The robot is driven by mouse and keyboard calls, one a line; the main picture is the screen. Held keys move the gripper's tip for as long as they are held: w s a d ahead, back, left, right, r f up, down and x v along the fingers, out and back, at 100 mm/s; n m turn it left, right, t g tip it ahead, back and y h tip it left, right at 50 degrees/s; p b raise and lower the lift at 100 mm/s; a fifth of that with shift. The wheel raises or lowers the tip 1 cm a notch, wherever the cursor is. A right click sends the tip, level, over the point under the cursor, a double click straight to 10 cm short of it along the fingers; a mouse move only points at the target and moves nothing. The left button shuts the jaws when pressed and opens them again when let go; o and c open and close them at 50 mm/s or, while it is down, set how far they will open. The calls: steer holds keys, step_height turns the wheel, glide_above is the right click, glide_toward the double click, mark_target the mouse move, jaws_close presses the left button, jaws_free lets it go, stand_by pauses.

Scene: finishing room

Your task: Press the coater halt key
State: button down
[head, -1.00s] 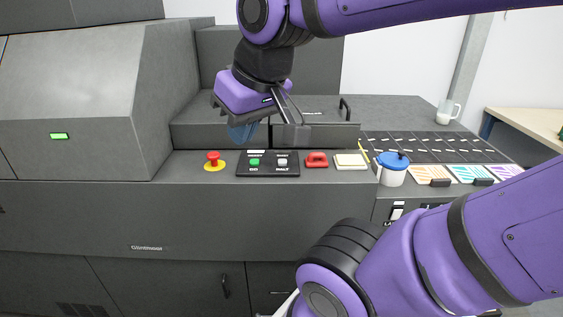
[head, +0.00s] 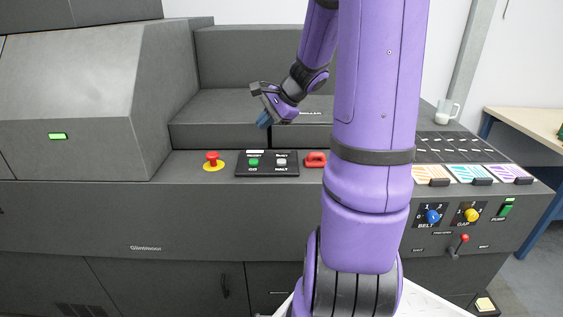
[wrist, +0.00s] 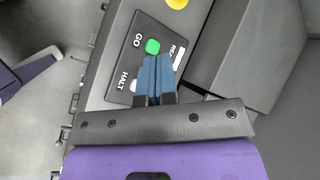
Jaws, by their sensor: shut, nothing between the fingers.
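A black control panel (head: 246,171) on the grey machine's front ledge carries a green GO key (head: 254,162) and a white HALT key (head: 281,162). In the wrist view the green key (wrist: 153,46) is clear beside GO, while the white HALT key (wrist: 134,86) is partly covered by my fingers. My gripper (head: 264,122) is shut and empty, with blue fingertips pointing down toward the panel. In the head view it appears above the panel, apart from it. In the wrist view its fingertips (wrist: 155,62) overlap the panel between the keys; contact does not show.
A red mushroom button (head: 212,158) on a yellow base stands left of the panel. A red object (head: 315,159) lies just right of it. Grey machine blocks (head: 220,134) rise behind. Colour-striped cards (head: 433,174) and belt and gap knobs (head: 433,216) are farther right.

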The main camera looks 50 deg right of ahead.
mark_target(282, 162)
steer(key=d+f+m+t, duration=0.1)
steer(key=d+f+m, duration=0.2)
steer(key=d, duration=0.3)
steer(key=shift+s+d+t, duration=0.2)
steer(key=shift+d+t, duration=0.1)
steer(key=shift+d, duration=0.05)
steer(key=shift+f, duration=5.2)
steer(key=shift+r, duration=0.85)
